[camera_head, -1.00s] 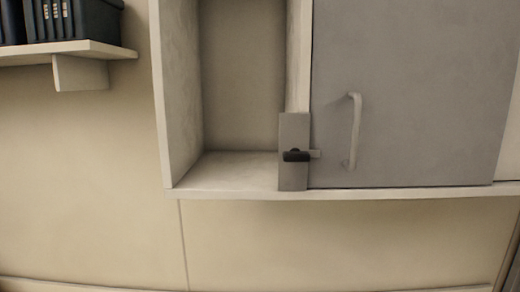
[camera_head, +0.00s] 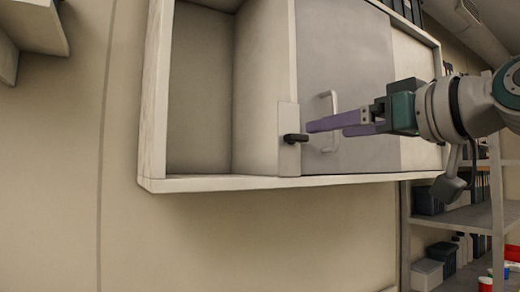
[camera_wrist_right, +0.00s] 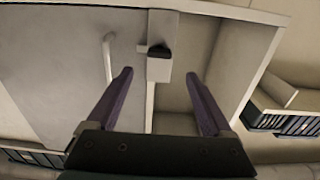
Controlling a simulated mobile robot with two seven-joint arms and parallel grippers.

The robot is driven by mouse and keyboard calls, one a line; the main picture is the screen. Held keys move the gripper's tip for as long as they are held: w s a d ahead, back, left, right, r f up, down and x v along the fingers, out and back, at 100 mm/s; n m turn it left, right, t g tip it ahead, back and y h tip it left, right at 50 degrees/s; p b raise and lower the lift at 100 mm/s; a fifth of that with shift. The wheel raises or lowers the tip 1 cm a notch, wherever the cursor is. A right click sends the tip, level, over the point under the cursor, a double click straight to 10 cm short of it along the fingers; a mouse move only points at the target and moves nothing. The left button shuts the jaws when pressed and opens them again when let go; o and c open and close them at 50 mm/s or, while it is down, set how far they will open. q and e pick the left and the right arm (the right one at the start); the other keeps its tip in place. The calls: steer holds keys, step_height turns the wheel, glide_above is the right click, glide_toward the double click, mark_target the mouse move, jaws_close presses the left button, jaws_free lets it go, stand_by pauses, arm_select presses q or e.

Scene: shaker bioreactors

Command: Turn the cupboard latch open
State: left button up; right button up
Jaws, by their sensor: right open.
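The cupboard latch (camera_head: 295,138) is a dark knob on a pale upright plate (camera_head: 289,160) at the lower left edge of the grey cupboard door (camera_head: 345,60). The knob lies roughly level. In the right wrist view, which is turned over, the latch (camera_wrist_right: 159,51) shows a small light tongue reaching toward the door edge. The door looks shut and has a pale handle (camera_head: 333,105). My right gripper (camera_head: 328,129) has purple fingers, is open and empty, and points at the latch from the right. In the wrist view the latch lies beyond the gap between the fingertips, apart from them. My left gripper is not in view.
An open, empty compartment (camera_head: 200,90) lies left of the latch. The cupboard's bottom ledge (camera_head: 230,183) runs below it. A shelf rack (camera_head: 470,217) with boxes stands at the lower right. The wall below the cupboard is clear.

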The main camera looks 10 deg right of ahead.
mark_target(301, 135)
steer(key=p+x, duration=0.4)
steer(key=x, duration=0.5)
steer(key=shift+d, duration=0.1)
steer(key=shift+f, duration=0.1)
steer(key=shift+c, duration=0.3)
steer(key=shift+s, duration=0.1)
steer(key=c, duration=0.3)
jaws_close()
